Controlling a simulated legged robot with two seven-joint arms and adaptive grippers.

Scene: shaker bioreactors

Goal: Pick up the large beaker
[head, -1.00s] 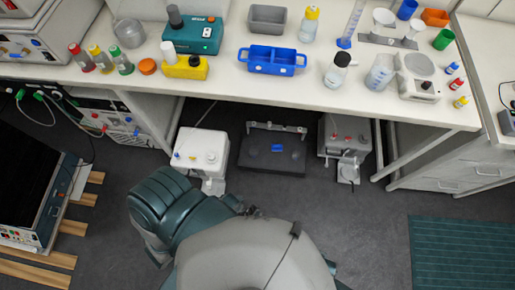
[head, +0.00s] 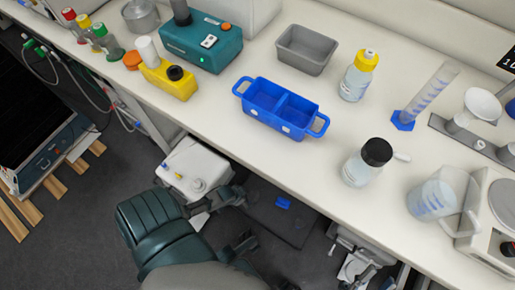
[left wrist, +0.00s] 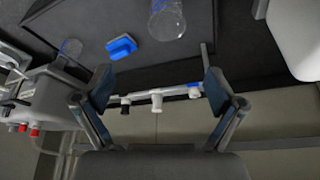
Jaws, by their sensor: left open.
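A clear beaker with a handle and blue markings (head: 433,198) stands on the white bench at the right of the head view. In the left wrist view, a clear glass vessel (left wrist: 167,20) stands by a blue piece (left wrist: 121,47) on a dark platform (left wrist: 100,20); another clear vessel (left wrist: 70,48) shows at the left. I cannot tell which vessel is the large beaker. My left gripper (head: 243,219) is below the bench front, over the platform, fingers apart and empty. It also shows in the left wrist view (left wrist: 158,88), apart from the vessels. My right gripper is not in view.
The bench (head: 330,175) overhangs the platform. It bears a blue carrier (head: 280,108), a black-capped bottle (head: 362,165), a yellow-capped bottle (head: 357,78) and a grey tub (head: 306,48). A white device (head: 195,170) stands beside my left gripper.

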